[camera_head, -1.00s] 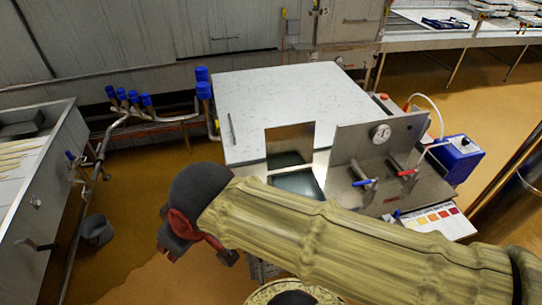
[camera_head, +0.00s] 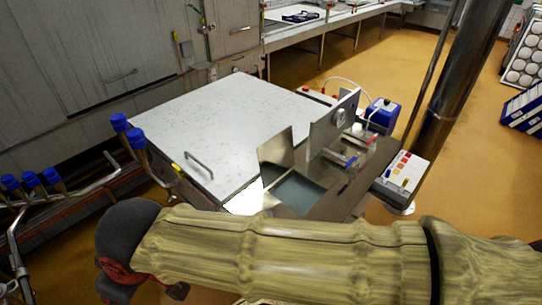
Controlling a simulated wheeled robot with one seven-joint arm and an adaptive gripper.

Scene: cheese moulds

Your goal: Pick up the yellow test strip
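I cannot make out a yellow test strip for certain. A white card with red, orange and yellow squares (camera_head: 404,167) lies at the right of the steel work unit, with a small blue-ended and a red-ended item near it. My arm crosses the bottom of the view in front of the unit. My gripper (camera_head: 140,287) is at the arm's left end, dark with red parts, low in the picture and well left of the card. Its fingers are mostly hidden or cut off, so its opening does not show.
A white-topped cabinet (camera_head: 235,120) stands in the middle, beside an open basin (camera_head: 297,192) and an upright steel plate with a gauge. A blue box (camera_head: 383,113) is behind. Blue-capped pipes (camera_head: 128,130) are at left. A steel column (camera_head: 455,85) rises at right, with open floor beyond.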

